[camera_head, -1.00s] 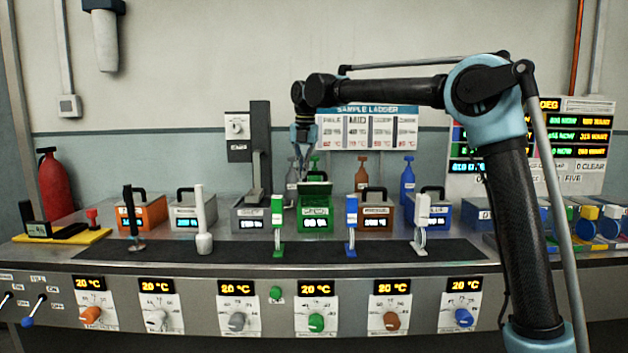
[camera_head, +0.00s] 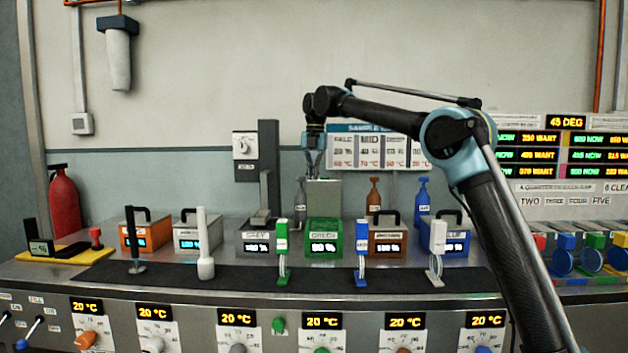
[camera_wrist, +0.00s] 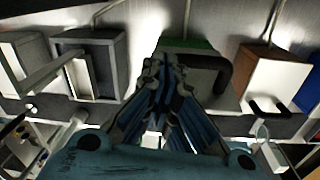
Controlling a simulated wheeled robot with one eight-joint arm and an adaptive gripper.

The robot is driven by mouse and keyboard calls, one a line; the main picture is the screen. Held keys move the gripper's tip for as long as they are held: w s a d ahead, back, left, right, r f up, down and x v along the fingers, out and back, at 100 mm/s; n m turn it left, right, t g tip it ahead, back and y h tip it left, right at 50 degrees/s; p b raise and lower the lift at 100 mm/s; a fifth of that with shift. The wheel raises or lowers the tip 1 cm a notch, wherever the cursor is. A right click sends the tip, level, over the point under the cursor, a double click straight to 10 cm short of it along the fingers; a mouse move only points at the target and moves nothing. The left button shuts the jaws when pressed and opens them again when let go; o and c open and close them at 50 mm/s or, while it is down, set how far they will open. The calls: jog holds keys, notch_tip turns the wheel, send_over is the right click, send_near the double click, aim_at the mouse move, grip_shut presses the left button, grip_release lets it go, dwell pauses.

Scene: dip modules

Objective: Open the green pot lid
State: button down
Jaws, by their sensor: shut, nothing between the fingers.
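The green pot (camera_head: 323,232) stands in the row of pots on the bench, showing a lit display. Its lid (camera_head: 323,198) stands up at the pot's back, with a plain pale face towards the head camera. My gripper (camera_head: 314,176) is at the lid's top edge, pointing down; I cannot tell whether it touches. In the wrist view my gripper (camera_wrist: 165,90) is shut and empty, its fingers covering part of the green pot (camera_wrist: 185,45). A black handle (camera_wrist: 218,72) shows just right of the fingers.
A grey pot (camera_head: 258,240) stands left of the green pot and a brown pot (camera_head: 386,240) right. A green clamp-like stand (camera_head: 282,250) and a blue one (camera_head: 361,252) stand in front on the dark mat (camera_head: 320,277). A grey column (camera_head: 268,160) rises behind the grey pot.

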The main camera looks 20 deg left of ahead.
jog(key=shift+w+a, duration=0.1)
jog(key=shift+w, duration=0.5)
